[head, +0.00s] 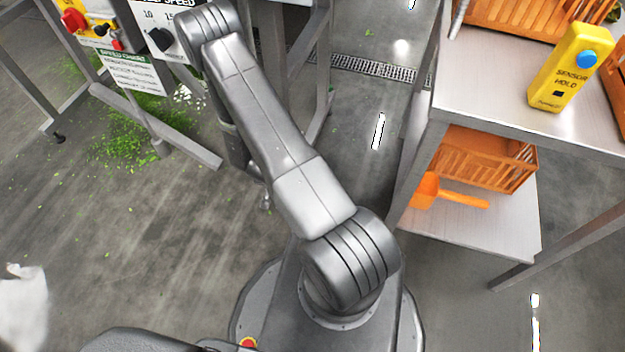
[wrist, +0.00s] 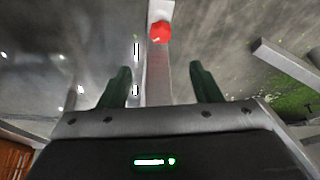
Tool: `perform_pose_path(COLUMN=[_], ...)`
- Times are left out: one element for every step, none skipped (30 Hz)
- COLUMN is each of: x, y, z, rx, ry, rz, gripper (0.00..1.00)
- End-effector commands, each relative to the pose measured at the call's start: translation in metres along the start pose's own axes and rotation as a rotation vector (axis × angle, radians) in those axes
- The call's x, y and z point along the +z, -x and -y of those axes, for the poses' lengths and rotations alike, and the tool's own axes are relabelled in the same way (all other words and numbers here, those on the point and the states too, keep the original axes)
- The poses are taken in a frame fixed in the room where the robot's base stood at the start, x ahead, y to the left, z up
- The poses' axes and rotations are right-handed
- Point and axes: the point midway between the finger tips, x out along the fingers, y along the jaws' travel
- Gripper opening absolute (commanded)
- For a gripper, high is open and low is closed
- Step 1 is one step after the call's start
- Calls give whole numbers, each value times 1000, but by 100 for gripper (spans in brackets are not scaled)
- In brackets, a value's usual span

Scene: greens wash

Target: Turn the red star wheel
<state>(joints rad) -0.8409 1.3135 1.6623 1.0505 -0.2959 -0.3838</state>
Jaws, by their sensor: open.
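The red star wheel (wrist: 160,32) shows in the wrist view at the top middle, mounted on a grey metal bar or post. My gripper (wrist: 160,82) is open, its two dark green fingers apart and nothing between them. In the picture, the wheel lies beyond the fingertips, roughly centred between them, and apart from them. In the head view I cannot make out my gripper or the star wheel; my arm reaches up to the upper left.
At the upper left, a control panel (head: 165,18) has a dial and a red knob (head: 73,20). Green scraps (head: 125,140) lie on the floor. A steel table (head: 480,85) at right holds a yellow sensor box (head: 570,68) and orange crates (head: 485,158).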

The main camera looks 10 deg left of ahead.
Motion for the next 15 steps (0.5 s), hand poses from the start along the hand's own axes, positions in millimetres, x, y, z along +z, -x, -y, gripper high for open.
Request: perform_pose_path(x=[1,2,3,4,4,4,4,4,5,5,5,5,5,5,5], y=[3,2,0,-3,-6,-12,-17,-22,-30,-36,-43,-52,-59,-65,-74], z=[4,5,6,6,6,6,6,6,5,5,5,5,5,5,5], rx=[-9,-11,-13,-13,-13,-13,-13,-12,-12,-12,-12,-11,-11,-11,-11], ry=[13,17,20,20,20,18,17,17,17,17,17,16,15,14,15], rz=[7,10,13,14,15,14,14,13,14,13,13,13,13,12,12], gripper=[58,58,58,58,58,58,58,58,58,58,58,58,58,58,58])
